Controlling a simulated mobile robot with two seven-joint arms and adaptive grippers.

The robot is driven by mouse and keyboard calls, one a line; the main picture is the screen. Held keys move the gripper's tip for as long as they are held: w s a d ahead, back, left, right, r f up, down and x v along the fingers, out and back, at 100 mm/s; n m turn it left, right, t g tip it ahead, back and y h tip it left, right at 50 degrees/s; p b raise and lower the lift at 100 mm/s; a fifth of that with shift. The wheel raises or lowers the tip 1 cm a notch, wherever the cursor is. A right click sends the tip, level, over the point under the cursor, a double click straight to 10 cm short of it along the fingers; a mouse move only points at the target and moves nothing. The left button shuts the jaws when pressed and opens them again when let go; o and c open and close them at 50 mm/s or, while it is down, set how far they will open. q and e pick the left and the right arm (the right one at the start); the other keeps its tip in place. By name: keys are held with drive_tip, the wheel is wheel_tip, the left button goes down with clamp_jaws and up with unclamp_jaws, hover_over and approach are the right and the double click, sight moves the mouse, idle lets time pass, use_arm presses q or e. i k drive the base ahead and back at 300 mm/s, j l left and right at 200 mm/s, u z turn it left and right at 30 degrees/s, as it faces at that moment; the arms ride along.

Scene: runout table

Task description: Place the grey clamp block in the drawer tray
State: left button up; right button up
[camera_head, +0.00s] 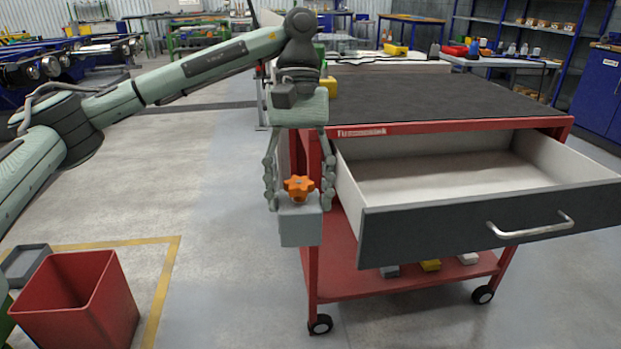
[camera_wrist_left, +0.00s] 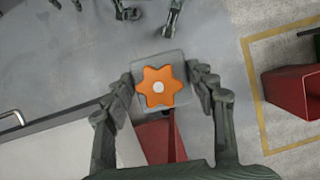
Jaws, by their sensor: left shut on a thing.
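The grey clamp block (camera_head: 300,226) with an orange star knob (camera_head: 299,188) hangs in my left gripper (camera_head: 299,194), left of the open drawer tray. My left gripper is shut on the block, with one finger on each side. In the left wrist view, the block (camera_wrist_left: 172,62) sits between the fingers of the left gripper (camera_wrist_left: 170,95). The drawer tray (camera_head: 450,178) is pulled out from the red cart. Its pale inside looks empty, and its dark front (camera_head: 420,236) has a silver handle. My right gripper is not in view.
The red cart (camera_head: 325,250) has a dark top (camera_head: 410,95) and a lower shelf with several small blocks. A red bin (camera_head: 75,300) stands on the floor at lower left. The floor between bin and cart is clear.

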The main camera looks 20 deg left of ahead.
sight(440, 189)
drive_tip(key=i+l, duration=0.15)
drive_tip(key=i, duration=0.15)
drive_tip(key=i+l, duration=0.1)
drive_tip(key=i, duration=0.15)
drive_tip(key=i+l, duration=0.15)
drive_tip(key=l, duration=0.15)
drive_tip(key=i+l, duration=0.1)
drive_tip(key=l, duration=0.2)
drive_tip(key=i+l, duration=0.15)
drive_tip(key=l, duration=0.15)
